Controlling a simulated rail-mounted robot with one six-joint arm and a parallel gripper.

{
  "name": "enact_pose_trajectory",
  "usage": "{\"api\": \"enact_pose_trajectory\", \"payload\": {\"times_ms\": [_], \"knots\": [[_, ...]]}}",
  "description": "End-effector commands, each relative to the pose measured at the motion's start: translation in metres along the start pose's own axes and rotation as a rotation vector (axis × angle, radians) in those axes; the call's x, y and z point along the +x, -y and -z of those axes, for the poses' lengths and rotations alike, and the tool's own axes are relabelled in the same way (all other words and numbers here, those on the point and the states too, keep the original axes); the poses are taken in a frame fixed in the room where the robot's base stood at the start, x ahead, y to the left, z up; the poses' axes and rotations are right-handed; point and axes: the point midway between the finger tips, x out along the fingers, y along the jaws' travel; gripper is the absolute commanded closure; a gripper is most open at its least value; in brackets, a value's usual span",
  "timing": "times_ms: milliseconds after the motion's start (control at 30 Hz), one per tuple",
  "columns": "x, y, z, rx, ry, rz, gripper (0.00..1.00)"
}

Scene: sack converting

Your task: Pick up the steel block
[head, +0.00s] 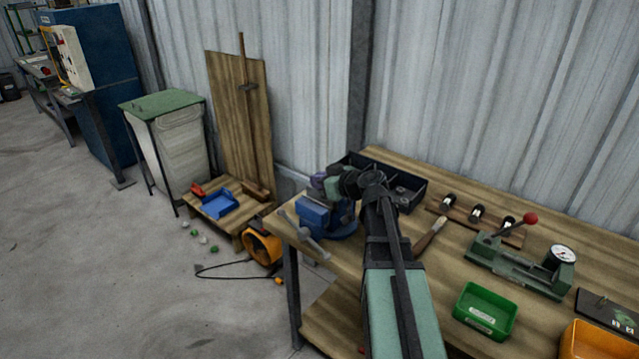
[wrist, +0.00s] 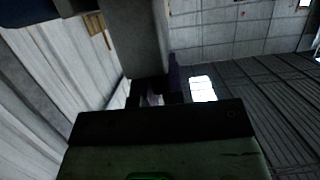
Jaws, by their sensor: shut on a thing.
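My gripper (head: 322,181) is just above the blue vise (head: 314,216) at the left end of the bench in the head view. Its purple and dark jaws also show in the wrist view (wrist: 165,90), beyond the green gripper body. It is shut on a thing. A plain grey, block-like face, which looks like the steel block (wrist: 137,40), extends from the jaws in the wrist view. In the head view I cannot make out the block; my gripper and wrist hide that spot.
Behind my wrist on the wooden bench (head: 455,262) is a black bin (head: 411,190). To the right are a brush (head: 432,234), a green lever press with a gauge (head: 520,265), a green tray (head: 484,310) and an orange tray (head: 590,342). The corrugated wall stands close behind.

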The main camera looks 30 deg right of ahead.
Motion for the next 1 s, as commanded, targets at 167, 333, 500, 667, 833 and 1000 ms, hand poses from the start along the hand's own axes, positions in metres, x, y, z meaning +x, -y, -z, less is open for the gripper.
{"api": "enact_pose_trajectory", "payload": {"times_ms": [167,333,500,667,833,1000], "knots": [[-0.011,0.000,0.036,0.001,-0.001,0.000,1.00],[-0.025,0.000,0.080,0.001,-0.001,0.000,1.00],[-0.043,0.000,0.138,0.001,-0.001,0.000,1.00],[-0.054,0.000,0.174,0.001,0.000,0.001,1.00],[-0.057,0.000,0.183,0.001,0.000,0.001,1.00],[-0.055,0.000,0.176,0.001,0.000,0.000,1.00]]}}
